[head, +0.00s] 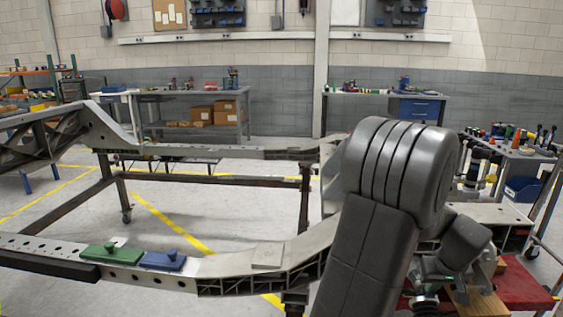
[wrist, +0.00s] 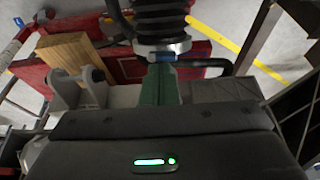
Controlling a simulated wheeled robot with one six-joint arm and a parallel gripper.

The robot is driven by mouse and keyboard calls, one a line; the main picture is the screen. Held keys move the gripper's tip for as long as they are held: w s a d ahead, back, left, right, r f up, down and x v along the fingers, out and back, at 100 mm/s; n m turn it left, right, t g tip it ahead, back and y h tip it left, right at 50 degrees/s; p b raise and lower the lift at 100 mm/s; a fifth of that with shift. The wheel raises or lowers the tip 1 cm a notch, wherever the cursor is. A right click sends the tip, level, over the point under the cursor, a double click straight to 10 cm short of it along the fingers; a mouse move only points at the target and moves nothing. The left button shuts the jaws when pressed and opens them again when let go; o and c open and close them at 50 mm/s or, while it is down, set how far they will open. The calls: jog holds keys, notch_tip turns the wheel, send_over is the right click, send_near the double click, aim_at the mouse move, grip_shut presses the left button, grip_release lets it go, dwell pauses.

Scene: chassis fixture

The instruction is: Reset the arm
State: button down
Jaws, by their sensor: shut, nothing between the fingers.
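My arm (head: 385,180) is folded upright at the right of the head view and covers part of the chassis. My gripper (wrist: 153,150) fills the bottom of the wrist view as a dark housing with a lit green bar. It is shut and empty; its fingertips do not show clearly. A black ribbed strut (wrist: 162,18) with a metal collar stands just beyond it. A green part (wrist: 160,84) lies between the strut and the housing.
The grey chassis frame (head: 240,265) spans the head view, with a green block (head: 111,253) and a blue block (head: 163,261) on its near rail. A red cart (head: 528,283) with a wooden block (wrist: 75,52) stands close by at right. Workbenches line the wall.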

jog(key=shift+x, duration=0.95)
jog(key=shift+w+d+r+p, duration=0.1)
jog(key=shift+w+r+p, duration=0.2)
jog(key=shift+w, duration=0.25)
jog(key=shift+w+r+p, duration=0.25)
jog(key=shift+w+r, duration=0.1)
jog(key=shift+w, duration=0.25)
